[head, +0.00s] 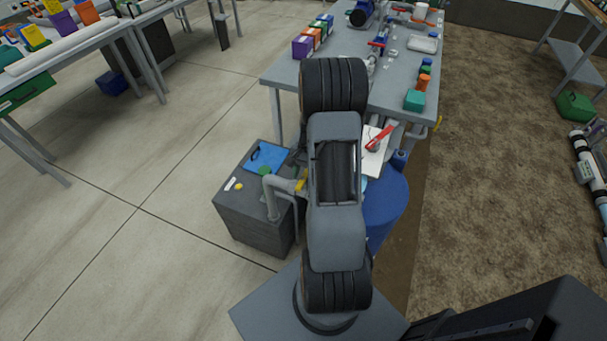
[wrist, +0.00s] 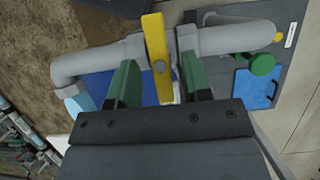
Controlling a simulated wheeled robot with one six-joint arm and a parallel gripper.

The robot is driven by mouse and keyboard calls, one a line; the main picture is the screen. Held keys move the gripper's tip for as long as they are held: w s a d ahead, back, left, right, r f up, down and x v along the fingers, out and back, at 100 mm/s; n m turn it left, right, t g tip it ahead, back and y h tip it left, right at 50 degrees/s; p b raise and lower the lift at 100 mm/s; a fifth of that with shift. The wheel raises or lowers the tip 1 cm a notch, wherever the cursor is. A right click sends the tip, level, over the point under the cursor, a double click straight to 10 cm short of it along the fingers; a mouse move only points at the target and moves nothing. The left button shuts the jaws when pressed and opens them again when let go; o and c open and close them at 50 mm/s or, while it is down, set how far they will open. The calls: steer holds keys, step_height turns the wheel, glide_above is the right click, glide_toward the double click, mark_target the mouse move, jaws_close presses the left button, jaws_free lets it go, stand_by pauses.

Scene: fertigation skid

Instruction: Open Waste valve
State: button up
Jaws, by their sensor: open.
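A yellow valve lever (wrist: 154,40) sits on a grey pipe (wrist: 225,40) in the wrist view, lying crosswise to the pipe. No readable label names it as the Waste valve. A bit of the yellow lever (head: 301,185) also shows beside my arm in the head view. My gripper (wrist: 159,78) is open, its two green fingers on either side of the lever's near end, with visible gaps. I cannot tell how deep the lever sits between them. In the head view my arm hides the gripper.
The pipe bends down at a dark grey tank (head: 255,215) with a blue panel (head: 267,158) and green knob (head: 265,171). A blue barrel (head: 387,208) stands right of my arm. A red handle (head: 379,138) is near the bench (head: 290,72).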

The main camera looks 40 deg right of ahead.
steer(key=shift+f, duration=0.1)
steer(key=shift+c, duration=0.3)
jaws_close()
steer(key=n, duration=0.2)
steer(key=n+g+h, duration=0.1)
steer(key=n, duration=0.2)
steer(key=shift+w+a+g, duration=0.15)
steer(key=shift+g, duration=0.15)
steer(key=n, duration=0.2)
steer(key=n+h, duration=0.1)
steer(key=n, duration=0.1)
steer(key=shift+a+n+g+h, duration=0.15)
steer(key=shift+n+g+h, duration=0.15)
steer(key=shift+g, duration=0.1)
steer(key=n+h, duration=0.1)
steer(key=n, duration=0.3)
steer(key=shift+a+h, duration=0.15)
steer(key=shift+h, duration=0.25)
steer(key=shift+a+n+h, duration=0.1)
steer(key=shift+n+h, duration=0.7)
steer(key=shift+n, duration=1.4)
